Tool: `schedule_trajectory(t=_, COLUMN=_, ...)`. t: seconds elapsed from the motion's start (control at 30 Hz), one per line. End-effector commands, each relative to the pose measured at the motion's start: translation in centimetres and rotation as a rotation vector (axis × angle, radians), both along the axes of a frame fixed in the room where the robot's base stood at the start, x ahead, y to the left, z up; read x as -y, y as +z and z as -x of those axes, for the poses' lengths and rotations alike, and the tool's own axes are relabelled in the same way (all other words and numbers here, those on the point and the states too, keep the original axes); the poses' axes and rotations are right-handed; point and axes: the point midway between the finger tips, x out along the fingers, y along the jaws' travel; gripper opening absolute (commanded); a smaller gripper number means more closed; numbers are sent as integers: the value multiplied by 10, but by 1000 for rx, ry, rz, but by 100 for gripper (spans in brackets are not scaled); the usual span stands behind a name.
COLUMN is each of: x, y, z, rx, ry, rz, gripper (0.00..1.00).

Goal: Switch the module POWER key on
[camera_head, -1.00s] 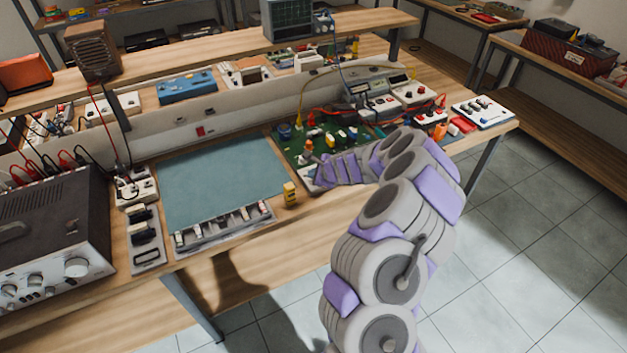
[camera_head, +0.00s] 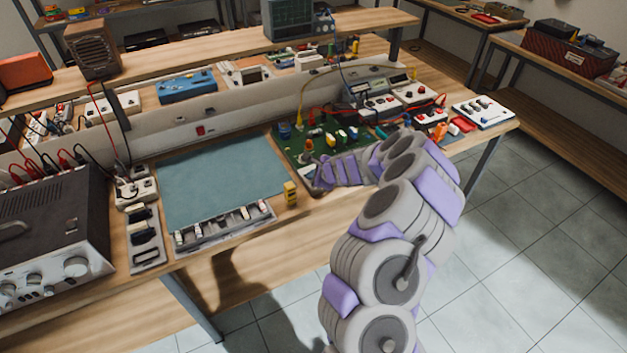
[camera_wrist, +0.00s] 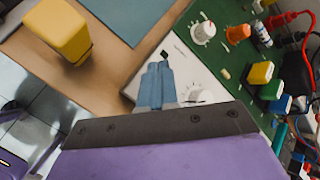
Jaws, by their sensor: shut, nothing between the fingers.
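In the wrist view my gripper's blue-grey fingers (camera_wrist: 155,84) are together and empty, in front of a white module panel (camera_wrist: 184,62). A small dark green square (camera_wrist: 165,54) sits on the panel just past the fingertips; I cannot tell whether it is the POWER key. A white dial knob (camera_wrist: 197,95) is right of the fingers. The fingers cover part of the panel, and I cannot tell whether they touch it. In the head view my gripper (camera_head: 316,183) is low over the front left of the green board (camera_head: 293,155). No readable POWER label shows.
A yellow block (camera_wrist: 60,32) stands left of the panel, near the bench edge. A white knob (camera_wrist: 203,32), an orange cap (camera_wrist: 238,34) and several coloured blocks rise from the board at right. Red cables (camera_wrist: 290,17) lie beyond. The blue-green mat (camera_head: 220,180) is clear.

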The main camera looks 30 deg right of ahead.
Motion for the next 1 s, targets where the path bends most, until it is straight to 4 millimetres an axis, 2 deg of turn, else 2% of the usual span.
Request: schedule_trajectory(t=1.0, x=5, y=9, z=0, rx=1, ry=-1, rz=0, gripper=0)
